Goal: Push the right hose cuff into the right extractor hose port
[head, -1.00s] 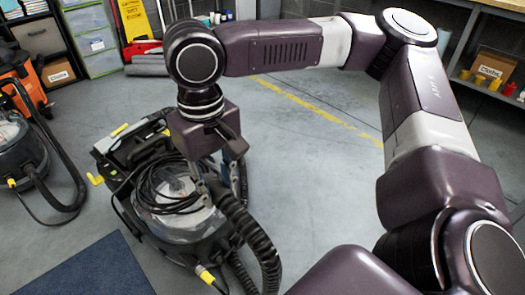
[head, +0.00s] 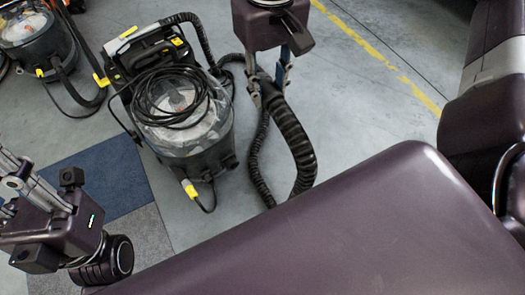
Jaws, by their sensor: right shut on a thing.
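The right extractor (head: 215,136) is a black machine with a clear tank and a coiled black cable on top, standing on the floor left of my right gripper. My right gripper (head: 267,90) points down and is shut on the upper end of a thick ribbed black hose (head: 296,140). The cuff at that end is mostly hidden by the fingers. The held end is apart from the extractor body. I cannot make out the hose port clearly. My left gripper (head: 12,185) is at the left edge, away from the extractor; its fingers are partly cut off.
Another extractor (head: 25,28) stands at the upper left. A blue mat (head: 98,178) and a grey mat lie at lower left. My own arm covers the lower right. Open grey floor lies right of the hose, with a yellow line (head: 375,50).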

